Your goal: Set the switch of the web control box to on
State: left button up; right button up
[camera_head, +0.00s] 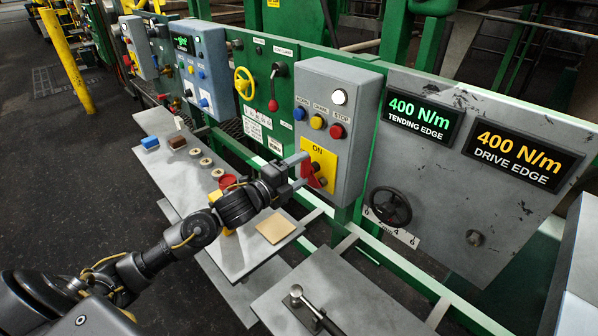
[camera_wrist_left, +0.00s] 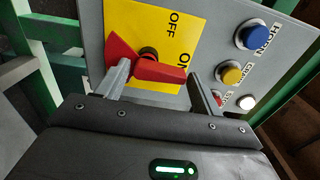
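The web control box (camera_head: 345,90) is a grey box on the green frame with blue, yellow and red buttons and a white lamp. Its yellow switch plate (camera_head: 325,157) carries a red rotary switch (camera_head: 316,170). In the left wrist view the red switch (camera_wrist_left: 160,71) has one end pointing right, close to the ON lettering; OFF reads above. My left gripper (camera_head: 302,172) is at the switch, its fingers (camera_wrist_left: 160,85) apart at either end of the red handle. The left finger covers part of the handle; contact cannot be told. My right gripper is not seen.
A grey shelf (camera_head: 240,250) below holds a tan block (camera_head: 275,228), a blue block (camera_head: 150,142) and small round pieces. A yellow handwheel (camera_head: 244,83) and another control box (camera_head: 204,65) are left. A plate with two displays (camera_head: 420,115) and a black handwheel (camera_head: 390,207) is right.

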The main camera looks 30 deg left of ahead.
pick_arm(q)
jog(key=shift+o, duration=1.1)
jog(key=b+v, duration=0.3)
jog(key=v, duration=0.7)
jog(key=shift+s+a, duration=0.2)
jog(key=shift+s, duration=0.15)
